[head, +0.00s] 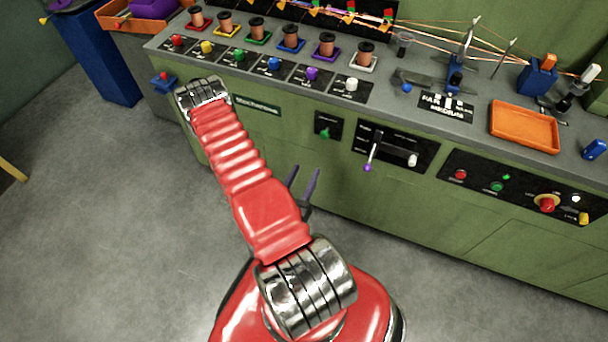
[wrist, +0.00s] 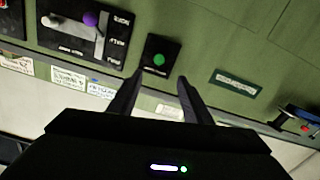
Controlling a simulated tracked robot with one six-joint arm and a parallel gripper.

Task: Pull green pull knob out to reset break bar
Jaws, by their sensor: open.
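The green pull knob (head: 325,134) sits on a small black plate on the green front panel of the bench. It also shows in the wrist view (wrist: 159,60), ahead of and between my fingertips. My gripper (head: 303,184) is open and empty, with its two dark fingers pointing toward the panel. In the wrist view the fingers (wrist: 162,76) spread to either side below the knob's plate. They appear apart from the knob. Part of my gripper is hidden behind my arm in the head view.
Beside the knob is a black lever panel (head: 396,146) with a purple-tipped lever (head: 368,166). Farther right is a button panel (head: 525,187) with a red mushroom button (head: 547,204). Spools (head: 291,38) and an orange tray (head: 524,126) stand on the bench top. The floor in front is clear.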

